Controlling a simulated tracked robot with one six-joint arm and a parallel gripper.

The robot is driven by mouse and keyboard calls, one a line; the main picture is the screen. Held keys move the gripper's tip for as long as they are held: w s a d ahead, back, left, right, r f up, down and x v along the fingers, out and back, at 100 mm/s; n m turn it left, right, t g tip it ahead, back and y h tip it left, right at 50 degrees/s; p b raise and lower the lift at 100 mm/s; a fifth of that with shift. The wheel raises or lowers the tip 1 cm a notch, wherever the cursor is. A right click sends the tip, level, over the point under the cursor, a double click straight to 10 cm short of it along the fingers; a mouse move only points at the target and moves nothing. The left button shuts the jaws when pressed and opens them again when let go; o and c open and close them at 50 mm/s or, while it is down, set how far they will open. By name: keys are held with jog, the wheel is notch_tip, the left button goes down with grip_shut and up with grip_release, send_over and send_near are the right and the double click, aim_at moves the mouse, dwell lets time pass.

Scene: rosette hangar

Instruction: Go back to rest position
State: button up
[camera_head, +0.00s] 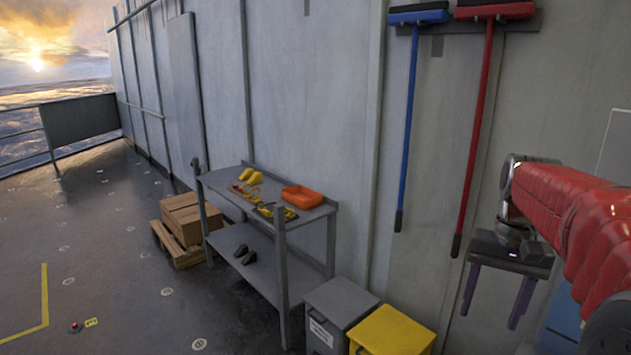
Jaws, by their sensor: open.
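My gripper (497,296) hangs at the right of the view, at the end of my red-sleeved arm. Its two dark fingers point down and stand apart, with nothing between them. It is in front of the grey wall, to the right of the yellow bin and clear of the workbench. Part of my arm runs out of the picture at the right edge.
A grey workbench (229,190) holds an orange tray (302,196) and yellow items. A grey bin (340,302) and yellow bin (392,332) stand beside it. Blue (410,125) and red (475,135) brooms hang on the wall. Boxes (190,217) sit on a pallet; open deck lies left.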

jog(key=s+a+f+n+t, duration=0.2)
jog(key=s+a+n, duration=0.1)
jog(key=s+a, duration=0.4)
jog(key=s+a+f+n+t, duration=0.3)
jog(key=s+a, duration=0.4)
jog(key=a, duration=0.5)
jog(key=shift+s+f+t, duration=0.15)
jog(key=shift+s+t, duration=0.05)
jog(key=shift+t, duration=0.1)
